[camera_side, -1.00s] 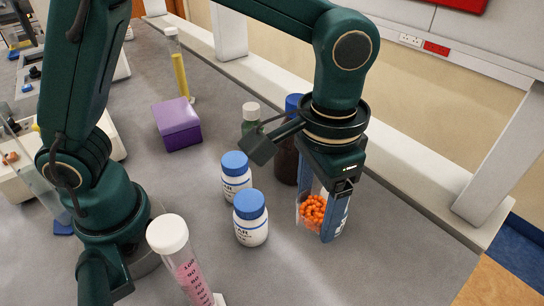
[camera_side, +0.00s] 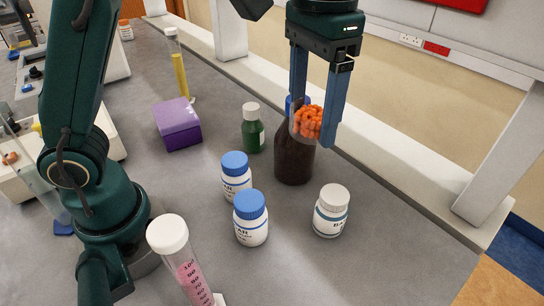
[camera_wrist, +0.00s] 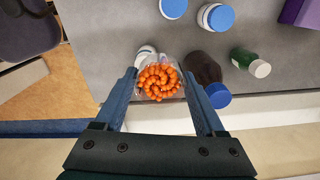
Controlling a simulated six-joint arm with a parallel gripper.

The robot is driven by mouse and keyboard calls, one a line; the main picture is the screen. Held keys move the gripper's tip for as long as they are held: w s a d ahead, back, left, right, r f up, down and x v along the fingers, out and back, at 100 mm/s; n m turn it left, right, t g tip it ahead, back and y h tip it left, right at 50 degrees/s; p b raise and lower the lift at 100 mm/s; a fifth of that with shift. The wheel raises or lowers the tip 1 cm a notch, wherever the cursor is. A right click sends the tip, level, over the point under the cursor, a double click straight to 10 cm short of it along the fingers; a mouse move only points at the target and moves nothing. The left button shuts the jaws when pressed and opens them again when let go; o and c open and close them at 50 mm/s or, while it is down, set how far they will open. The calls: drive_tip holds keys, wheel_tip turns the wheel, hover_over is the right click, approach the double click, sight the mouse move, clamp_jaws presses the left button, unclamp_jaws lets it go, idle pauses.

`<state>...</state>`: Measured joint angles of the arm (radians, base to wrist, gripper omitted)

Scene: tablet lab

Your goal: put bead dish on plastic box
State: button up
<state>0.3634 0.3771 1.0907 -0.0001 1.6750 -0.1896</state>
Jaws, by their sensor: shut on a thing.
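The bead dish (camera_side: 308,122) is a small clear dish full of orange beads. My gripper (camera_side: 314,128) is shut on it, one blue finger on each side, and holds it up in the air in front of the brown bottle. The dish (camera_wrist: 159,78) also shows between the fingers (camera_wrist: 163,88) in the wrist view. The plastic box (camera_side: 178,124) is purple with a lid and stands on the bench to the left of my gripper, apart from it. A corner of the box (camera_wrist: 298,12) shows at the top right of the wrist view.
A brown bottle (camera_side: 294,165) with a blue cap stands behind the dish. A green bottle (camera_side: 253,134) stands between it and the box. Two blue-capped jars (camera_side: 250,220) and a white-capped jar (camera_side: 331,212) stand nearer. A tube with yellow liquid (camera_side: 180,75) stands behind the box.

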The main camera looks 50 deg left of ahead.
drive_tip(key=w+a+n, duration=0.4)
drive_tip(key=a, duration=0.7)
drive_tip(key=n, duration=1.1)
hover_over(174, 112)
wheel_tip(174, 112, down, 2)
drive_tip(key=shift+a+f, duration=0.1)
drive_tip(key=shift+f, duration=5.4)
drive_tip(key=shift+f, duration=0.1)
